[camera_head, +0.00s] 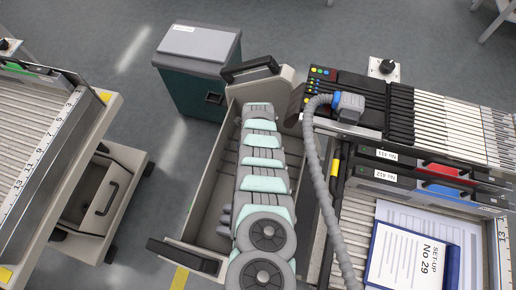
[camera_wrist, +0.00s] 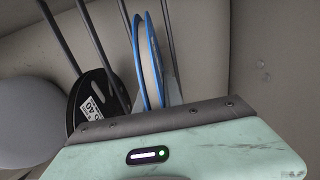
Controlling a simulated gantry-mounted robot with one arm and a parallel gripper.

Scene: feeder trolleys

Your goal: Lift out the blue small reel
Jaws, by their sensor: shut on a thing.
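The blue small reel (camera_wrist: 148,62) stands on edge in the wrist view, with blue rims around a pale middle. My gripper (camera_wrist: 155,92) is shut on its lower part, just beyond the mint-green wrist housing. The reel is upright between thin grey rods of a rack. In the head view my arm reaches down into a grey bin (camera_head: 209,190), and its links hide my gripper and the reel. I cannot tell how far the reel is from the bin floor.
A black reel with a white label (camera_wrist: 96,103) stands left of the blue one. A grey round thing (camera_wrist: 28,125) lies further left. A feeder trolley (camera_head: 440,120) with a clipboard (camera_head: 405,262) is close on the right; a dark green box (camera_head: 193,88) stands behind.

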